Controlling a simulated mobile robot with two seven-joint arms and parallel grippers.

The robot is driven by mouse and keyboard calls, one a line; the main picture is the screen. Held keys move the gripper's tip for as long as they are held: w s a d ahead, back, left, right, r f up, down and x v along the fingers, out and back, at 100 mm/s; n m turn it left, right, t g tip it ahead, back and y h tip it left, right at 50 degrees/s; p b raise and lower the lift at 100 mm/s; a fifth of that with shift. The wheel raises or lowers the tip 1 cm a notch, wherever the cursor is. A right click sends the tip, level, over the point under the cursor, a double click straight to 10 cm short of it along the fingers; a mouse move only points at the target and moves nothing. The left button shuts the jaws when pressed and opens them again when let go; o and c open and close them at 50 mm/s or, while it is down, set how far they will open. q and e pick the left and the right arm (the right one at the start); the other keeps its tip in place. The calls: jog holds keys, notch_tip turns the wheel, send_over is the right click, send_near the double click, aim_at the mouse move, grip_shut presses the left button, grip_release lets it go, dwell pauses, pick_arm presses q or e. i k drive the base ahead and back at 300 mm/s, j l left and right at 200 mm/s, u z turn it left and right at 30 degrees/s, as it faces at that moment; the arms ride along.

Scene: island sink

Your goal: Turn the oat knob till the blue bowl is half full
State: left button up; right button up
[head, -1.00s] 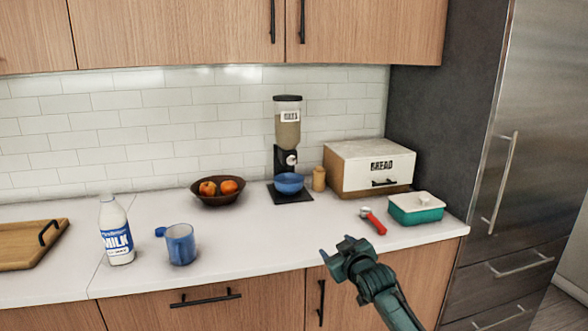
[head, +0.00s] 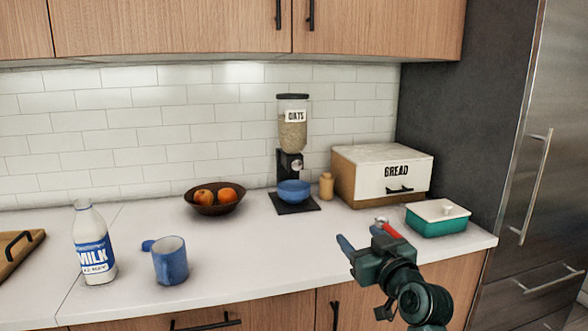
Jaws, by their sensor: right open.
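The oat dispenser (head: 293,135) stands against the tiled wall, with an "OATS" label and oats in its clear hopper. Its pale knob (head: 297,164) is on the black front below the hopper. The blue bowl (head: 294,191) sits on the dispenser's black base (head: 306,206), under the outlet. Its inside shows too little to tell whether it holds oats. My right gripper (head: 364,244) is open and empty at the counter's front edge, well in front and to the right of the bowl. My left gripper is not in view.
A bread box (head: 408,184), small tan jar (head: 326,186), green butter dish (head: 437,222) and red-handled tool (head: 391,231) are on the right. A fruit bowl (head: 214,206), blue mug (head: 170,263) and milk bottle (head: 93,246) are left. The counter before the dispenser is clear.

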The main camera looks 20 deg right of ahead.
aim_at(296, 164)
jog(key=i+l, duration=0.1)
jog(key=i, duration=1.05)
